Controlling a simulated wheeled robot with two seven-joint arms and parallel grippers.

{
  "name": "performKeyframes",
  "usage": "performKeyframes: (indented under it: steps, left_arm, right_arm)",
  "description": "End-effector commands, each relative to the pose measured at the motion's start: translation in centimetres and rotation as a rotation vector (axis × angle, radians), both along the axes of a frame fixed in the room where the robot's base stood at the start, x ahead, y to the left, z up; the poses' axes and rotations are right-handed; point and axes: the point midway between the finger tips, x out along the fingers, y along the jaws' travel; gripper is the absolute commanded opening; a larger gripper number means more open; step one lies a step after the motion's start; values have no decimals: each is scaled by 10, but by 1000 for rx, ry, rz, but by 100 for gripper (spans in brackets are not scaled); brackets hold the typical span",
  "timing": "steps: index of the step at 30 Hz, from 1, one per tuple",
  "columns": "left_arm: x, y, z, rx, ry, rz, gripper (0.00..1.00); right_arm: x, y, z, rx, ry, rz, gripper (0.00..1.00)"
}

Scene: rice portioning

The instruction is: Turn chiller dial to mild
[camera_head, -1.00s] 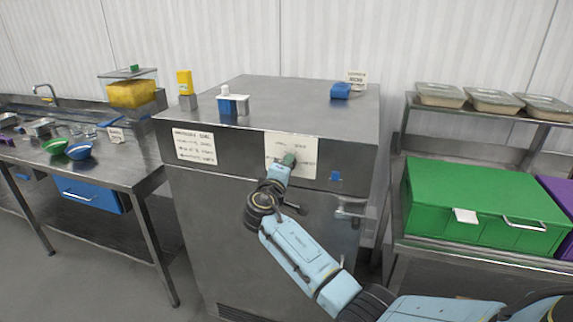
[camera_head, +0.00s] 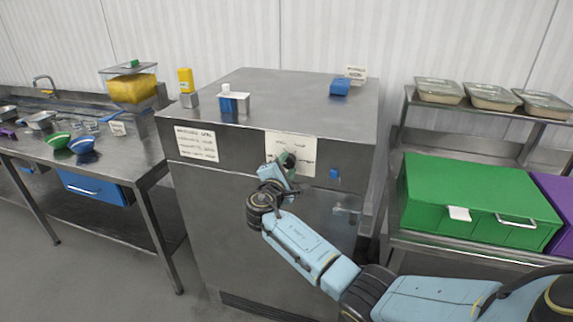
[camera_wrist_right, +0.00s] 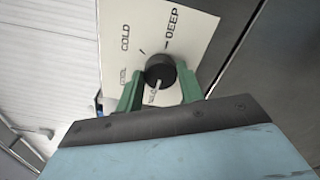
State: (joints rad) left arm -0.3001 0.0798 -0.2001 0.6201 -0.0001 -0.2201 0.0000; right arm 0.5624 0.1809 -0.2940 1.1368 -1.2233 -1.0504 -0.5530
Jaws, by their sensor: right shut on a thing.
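The chiller (camera_head: 290,240) is a large steel cabinet in the middle of the head view. Its dial panel (camera_head: 305,150) is a pale plate on the upper front. In the right wrist view the panel (camera_wrist_right: 195,30) reads COLD and DEEP, with smaller words at the left and below partly hidden. The black dial (camera_wrist_right: 160,70) has a pale pointer line directed down toward a mostly covered word. My right gripper (camera_wrist_right: 158,88), with green fingers, is shut on the dial, one finger on each side. It also shows at the panel in the head view (camera_head: 285,163). My left gripper is not in view.
A paper label (camera_head: 196,145) is on the chiller's left front. Blue items (camera_head: 340,86) and a blue-white holder (camera_head: 234,102) stand on its top. A steel table (camera_head: 120,160) with bowls is at left. A green box (camera_head: 480,200) sits on a rack at right.

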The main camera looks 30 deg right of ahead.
Motion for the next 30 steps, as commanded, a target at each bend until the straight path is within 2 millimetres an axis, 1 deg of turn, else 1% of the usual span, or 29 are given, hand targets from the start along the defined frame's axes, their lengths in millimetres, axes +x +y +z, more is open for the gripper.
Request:
performKeyframes:
  steps: [15,16,20,21,30]
  left_arm:
    - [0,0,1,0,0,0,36]
    - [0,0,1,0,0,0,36]
    - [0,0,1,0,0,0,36]
    - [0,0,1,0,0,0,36]
    - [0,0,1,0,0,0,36]
  right_arm:
    - [0,0,-1,-13,18,0,15]
    - [0,0,-1,-13,18,0,40]
    - [0,0,-1,-12,16,0,57]
    - [0,0,-1,-12,16,0,59]
    - [-1,2,-1,-11,14,1,59]
